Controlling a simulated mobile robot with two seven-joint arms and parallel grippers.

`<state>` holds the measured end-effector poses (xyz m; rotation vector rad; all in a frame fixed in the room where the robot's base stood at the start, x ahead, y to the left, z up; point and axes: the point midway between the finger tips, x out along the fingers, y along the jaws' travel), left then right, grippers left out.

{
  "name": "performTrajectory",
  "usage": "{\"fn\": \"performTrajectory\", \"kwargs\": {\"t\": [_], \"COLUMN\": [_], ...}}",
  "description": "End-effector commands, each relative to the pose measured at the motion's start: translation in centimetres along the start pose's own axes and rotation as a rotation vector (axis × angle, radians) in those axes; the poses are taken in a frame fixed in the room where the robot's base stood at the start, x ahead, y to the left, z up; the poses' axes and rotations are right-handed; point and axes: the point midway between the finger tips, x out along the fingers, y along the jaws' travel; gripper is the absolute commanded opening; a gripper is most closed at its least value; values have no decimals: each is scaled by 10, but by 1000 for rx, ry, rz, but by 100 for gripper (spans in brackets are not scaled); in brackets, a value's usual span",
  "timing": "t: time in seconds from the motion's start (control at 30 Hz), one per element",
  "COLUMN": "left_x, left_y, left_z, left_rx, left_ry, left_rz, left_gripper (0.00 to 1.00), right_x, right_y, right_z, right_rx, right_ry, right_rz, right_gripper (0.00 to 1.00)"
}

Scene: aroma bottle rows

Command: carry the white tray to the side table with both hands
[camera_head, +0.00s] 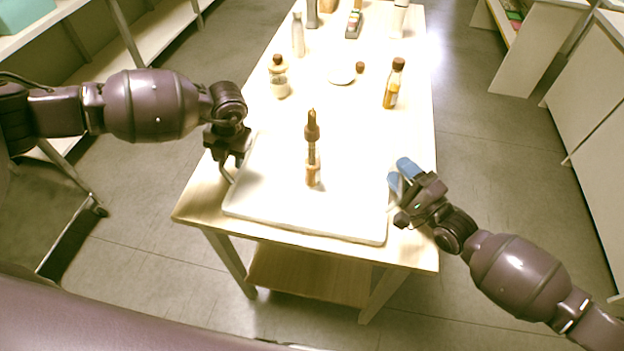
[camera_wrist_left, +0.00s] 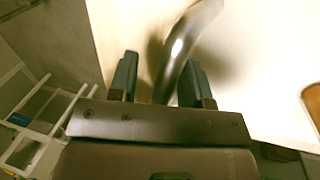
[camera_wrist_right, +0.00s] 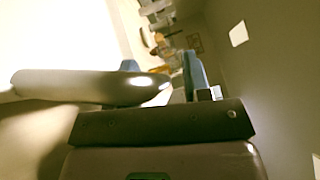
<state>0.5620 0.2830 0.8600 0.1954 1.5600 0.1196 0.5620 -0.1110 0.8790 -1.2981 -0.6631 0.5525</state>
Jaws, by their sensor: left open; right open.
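The white tray (camera_head: 270,205) lies flat on the near end of the long table, with a brown dropper bottle (camera_head: 312,150) standing on it. My left gripper (camera_head: 230,172) is open at the tray's left side. In the left wrist view a shiny curved handle (camera_wrist_left: 181,48) reaches between its open fingers (camera_wrist_left: 158,82). My right gripper (camera_head: 398,180) is open at the tray's right side, blue fingers pointing up-left. In the right wrist view a pale handle (camera_wrist_right: 90,87) reaches into the space between its fingers (camera_wrist_right: 165,78). Contact cannot be told. I cannot tell which furniture is the side table.
The long table (camera_head: 350,130) holds an amber bottle (camera_head: 393,88), a corked jar (camera_head: 279,78), a white dish (camera_head: 341,75) and more bottles at the far end. White shelving (camera_head: 120,50) stands at left, white cabinets (camera_head: 590,100) at right. Floor is clear on both sides.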

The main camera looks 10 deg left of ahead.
Motion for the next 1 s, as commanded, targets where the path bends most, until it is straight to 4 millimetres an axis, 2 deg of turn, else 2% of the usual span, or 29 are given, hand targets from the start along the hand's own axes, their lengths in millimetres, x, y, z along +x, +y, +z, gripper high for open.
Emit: {"fn": "performTrajectory", "kwargs": {"t": [0.13,0.17,0.43,1.0], "left_x": [0,0,0,-7], "left_y": [0,0,0,1], "left_z": [0,0,0,1], "left_rx": [0,0,0,-2], "left_ry": [0,0,0,-6], "left_rz": [0,0,0,0], "left_gripper": [44,41,0,0], "right_x": [0,0,0,1], "right_y": [0,0,0,-6], "right_z": [0,0,0,0], "right_rx": [0,0,0,-4], "right_ry": [0,0,0,-2], "right_rz": [0,0,0,-5], "right_gripper": [44,41,0,0]}}
